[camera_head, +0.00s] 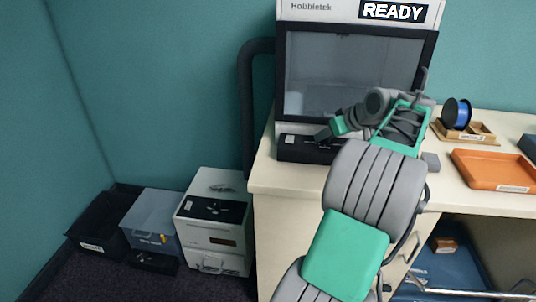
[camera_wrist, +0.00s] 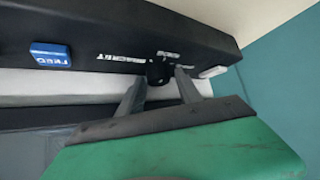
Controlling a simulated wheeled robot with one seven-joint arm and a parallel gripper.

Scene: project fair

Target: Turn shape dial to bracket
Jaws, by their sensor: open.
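The shape dial (camera_wrist: 157,72) is a small dark knob on the black control panel (camera_wrist: 100,30) in the wrist view. White lettering, including the word BRACKET, runs beside it. I cannot make out which mark the dial points at. My gripper (camera_wrist: 161,77) is open, with one fingertip on each side of the dial; I cannot tell whether they touch it. In the head view my gripper (camera_head: 328,133) is at the front panel (camera_head: 300,153) of the windowed Hobbletek machine (camera_head: 340,70), whose display reads READY. My arm and gripper hide part of that panel.
A blue button (camera_wrist: 51,55) and a white piece (camera_wrist: 213,72) flank the dial. On the counter (camera_head: 275,181) to the right are an orange tray (camera_head: 495,168) and a blue spool (camera_head: 456,112). Boxes, including a white drawer unit (camera_head: 213,235), stand on the floor at left.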

